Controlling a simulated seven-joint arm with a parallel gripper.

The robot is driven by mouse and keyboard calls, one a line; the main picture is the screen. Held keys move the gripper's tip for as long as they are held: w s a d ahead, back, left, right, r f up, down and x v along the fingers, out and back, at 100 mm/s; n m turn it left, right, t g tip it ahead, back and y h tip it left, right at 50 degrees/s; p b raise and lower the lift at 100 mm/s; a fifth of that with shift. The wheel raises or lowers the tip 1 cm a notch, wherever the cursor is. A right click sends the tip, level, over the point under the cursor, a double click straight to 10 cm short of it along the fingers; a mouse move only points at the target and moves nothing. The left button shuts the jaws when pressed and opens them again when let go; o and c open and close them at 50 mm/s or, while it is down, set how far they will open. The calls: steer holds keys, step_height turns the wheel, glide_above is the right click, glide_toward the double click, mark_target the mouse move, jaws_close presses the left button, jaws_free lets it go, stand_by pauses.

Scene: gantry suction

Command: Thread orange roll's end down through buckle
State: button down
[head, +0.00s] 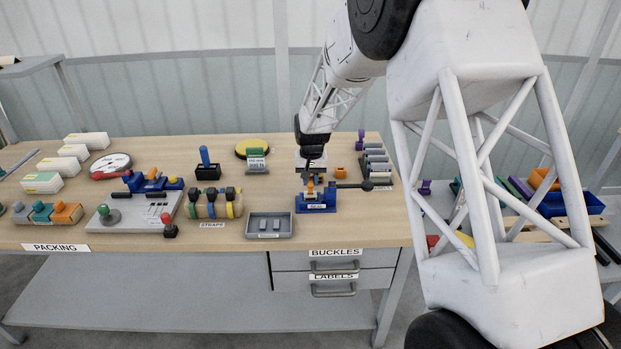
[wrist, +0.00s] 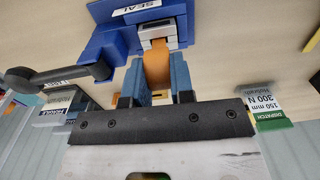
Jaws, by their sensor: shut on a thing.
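My gripper (wrist: 160,84) is shut on an orange strap piece (wrist: 157,62), which lies between its two blue-grey fingers. The far edge of the orange piece meets the silver buckle (wrist: 157,32) in the wrist view. I cannot tell whether any of it passes through the buckle's slot. The buckle sits in a blue fixture (wrist: 115,45) labelled SEAL, with a dark lever at its left. In the head view my gripper (head: 311,182) is right over the blue fixture (head: 316,204), and the orange piece shows small there; the buckle is mostly hidden.
A strap rack (head: 212,221) with several coloured rolls stands to the left on the workbench (head: 150,245). A grey tray (head: 269,234) is just left of the fixture. A small orange part (head: 341,172) and several grey pieces (head: 376,160) lie behind and right of it.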

steer(key=shift+f, duration=0.75)
steer(key=c, duration=0.9)
jaws_free()
steer(key=shift+r, duration=0.15)
steer(key=shift+d+r, duration=0.1)
steer(key=shift+r, duration=3.65)
